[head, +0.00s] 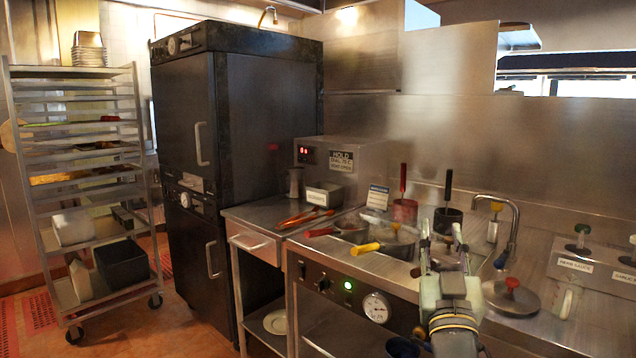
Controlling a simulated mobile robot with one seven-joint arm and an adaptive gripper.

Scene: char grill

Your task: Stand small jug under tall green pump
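The tall green pump (582,230) has a dark green knob and stands up from a steel counter unit with a "HERB SAUCE" label at the right. What looks like the small jug (565,302), pale and translucent, is at the lower right, in front of and below that label. Its details are too small to tell. My gripper (441,232) is at lower centre, pointing away from the camera, with its two fingers apart and nothing seen between them. It is left of the jug and the pump.
A round lid with a red knob (512,284) lies between my gripper and the jug. A tap (510,215) rises behind it. Pans with red and yellow handles (367,248) crowd the counter to the left.

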